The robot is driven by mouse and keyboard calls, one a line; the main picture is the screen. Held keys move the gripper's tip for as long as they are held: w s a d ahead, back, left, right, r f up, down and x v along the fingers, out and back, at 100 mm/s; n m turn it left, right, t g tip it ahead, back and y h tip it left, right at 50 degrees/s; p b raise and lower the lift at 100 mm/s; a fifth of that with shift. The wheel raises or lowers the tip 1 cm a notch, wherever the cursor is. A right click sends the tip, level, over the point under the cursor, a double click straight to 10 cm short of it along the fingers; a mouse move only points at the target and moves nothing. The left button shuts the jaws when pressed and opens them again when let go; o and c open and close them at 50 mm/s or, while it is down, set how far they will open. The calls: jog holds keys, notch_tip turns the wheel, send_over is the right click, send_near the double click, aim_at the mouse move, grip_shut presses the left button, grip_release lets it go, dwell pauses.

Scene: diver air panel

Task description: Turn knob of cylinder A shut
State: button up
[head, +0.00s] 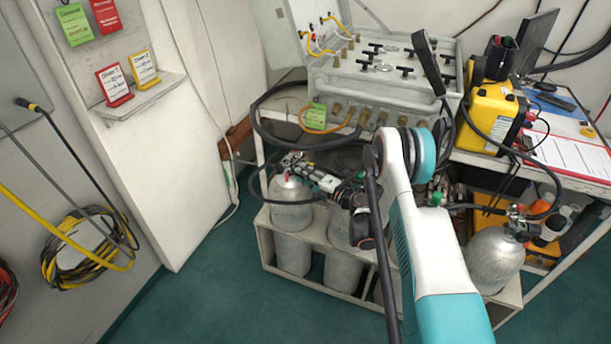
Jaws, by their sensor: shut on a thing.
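My gripper (297,164) is at the valve on top of the leftmost grey cylinder (291,210), in the white rack under the bench. Its fingers are shut on the valve's knob, which they mostly hide. A small red part shows just below the fingers. My arm reaches in from the lower right. A second grey cylinder (339,225) stands to the right, partly behind my wrist. Another grey cylinder (493,261) with a valve and hose stands at the right. I cannot read any letter on the cylinders.
The white rack (262,238) frames the cylinders. Black hoses (262,128) loop from the valve panel (375,80) above my gripper. A yellow case (492,115) and paper sheets (575,152) lie on the bench. The teal floor (205,285) at left is clear.

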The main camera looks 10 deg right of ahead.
dwell(0.3)
jog(key=o, duration=1.1)
jog(key=shift+c, duration=0.2)
